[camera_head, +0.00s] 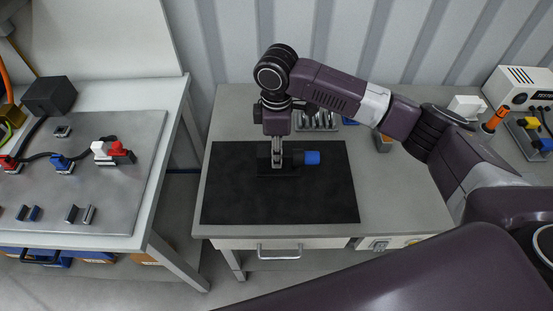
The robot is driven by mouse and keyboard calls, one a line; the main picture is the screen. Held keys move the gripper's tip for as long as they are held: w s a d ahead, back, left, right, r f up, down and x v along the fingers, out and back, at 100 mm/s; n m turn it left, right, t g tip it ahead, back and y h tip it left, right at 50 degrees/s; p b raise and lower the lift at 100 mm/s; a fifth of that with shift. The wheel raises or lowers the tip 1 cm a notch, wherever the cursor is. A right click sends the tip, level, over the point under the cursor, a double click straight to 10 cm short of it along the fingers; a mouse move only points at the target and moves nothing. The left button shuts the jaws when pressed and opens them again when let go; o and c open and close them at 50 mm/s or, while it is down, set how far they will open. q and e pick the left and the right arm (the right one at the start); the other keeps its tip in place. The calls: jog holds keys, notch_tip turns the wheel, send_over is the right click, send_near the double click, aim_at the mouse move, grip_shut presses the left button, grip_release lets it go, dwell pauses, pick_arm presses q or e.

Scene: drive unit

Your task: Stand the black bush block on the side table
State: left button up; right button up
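A dark block (291,164), which I take to be the black bush block, is on or just above the black mat on the side table (228,128). A blue cylindrical part (312,157) sticks out to its right. My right gripper (277,163) points straight down at the block, with its fingers close together and their tips at the block. Black on black hides the block's outline, and I cannot tell whether the fingers grip it or whether it touches the mat. My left gripper is not in view.
The black mat (238,197) has free room around the block. Metal parts (318,121) stand behind it. A left bench (130,195) carries a grey plate with connectors and a black box (50,96). A white device (520,88) stands at the far right.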

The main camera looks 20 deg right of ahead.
jog(key=shift+f+p, duration=0.35)
jog(key=shift+f, duration=2)
jog(key=o, duration=1.3)
jog(key=shift+f, duration=0.15)
notch_tip(320, 180, up, 12)
jog(key=b, duration=0.2)
jog(key=shift+r+b, duration=0.2)
jog(key=shift+b, duration=0.1)
